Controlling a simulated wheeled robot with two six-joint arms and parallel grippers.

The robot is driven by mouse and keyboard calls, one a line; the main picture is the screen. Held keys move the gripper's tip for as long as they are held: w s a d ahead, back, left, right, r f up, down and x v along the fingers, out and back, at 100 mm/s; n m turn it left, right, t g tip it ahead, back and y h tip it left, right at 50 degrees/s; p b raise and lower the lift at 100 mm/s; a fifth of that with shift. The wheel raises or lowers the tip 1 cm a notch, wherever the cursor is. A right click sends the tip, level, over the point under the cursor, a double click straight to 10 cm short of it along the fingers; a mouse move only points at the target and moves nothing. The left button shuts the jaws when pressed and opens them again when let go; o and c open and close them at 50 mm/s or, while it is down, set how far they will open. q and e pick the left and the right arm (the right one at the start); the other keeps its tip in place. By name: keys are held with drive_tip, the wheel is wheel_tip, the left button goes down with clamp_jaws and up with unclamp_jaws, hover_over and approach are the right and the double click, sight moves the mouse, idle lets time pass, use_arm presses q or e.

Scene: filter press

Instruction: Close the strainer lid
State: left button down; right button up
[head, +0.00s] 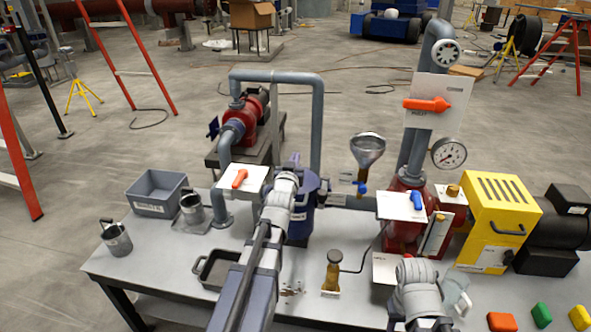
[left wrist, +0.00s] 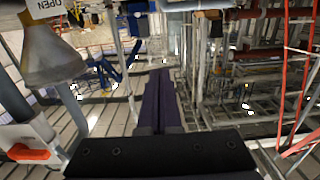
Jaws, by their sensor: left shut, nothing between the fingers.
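The dark blue strainer body (head: 300,222) stands on the grey bench near its middle, partly hidden behind my left arm. A dark blue part (head: 312,182) shows at its top; I cannot tell how far the lid is open. My left gripper (head: 293,162) is at the strainer's top, mostly hidden by its own wrist in the head view. In the left wrist view its dark fingers (left wrist: 160,88) are together with nothing between them. I cannot tell whether they touch the lid.
A grey pipe (head: 318,130) arches behind the strainer. A funnel (head: 367,150) with a blue valve stands to its right. A white plate with an orange lever (head: 240,179) is close on the left. A black tray (head: 215,268) and a brass-coloured post (head: 332,270) stand in front.

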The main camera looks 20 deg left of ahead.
use_arm(q)
drive_tip(key=s+f+t+b, duration=0.1)
drive_tip(key=f+t+b, duration=0.1)
drive_tip(key=b, duration=0.2)
drive_tip(key=s+f+t+b, duration=0.1)
drive_tip(key=f+b, duration=0.1)
drive_tip(key=b, duration=0.3)
drive_tip(key=s+d+f+t+y+b, duration=0.1)
drive_tip(key=f+t+b, duration=0.1)
drive_tip(key=b, duration=0.3)
drive_tip(key=shift+s+d+f+t, duration=0.1)
drive_tip(key=shift+s+t, duration=0.1)
drive_tip(key=shift+t, duration=0.1)
wheel_tip(320, 180, down, 9)
drive_tip(key=s+t+b, duration=0.1)
drive_tip(key=s+b, duration=0.1)
drive_tip(key=b, duration=1.1)
drive_tip(key=shift+s+d+t, duration=0.2)
drive_tip(key=shift+d+t, duration=0.15)
drive_tip(key=shift+t, duration=0.05)
drive_tip(key=shift+f, duration=0.1)
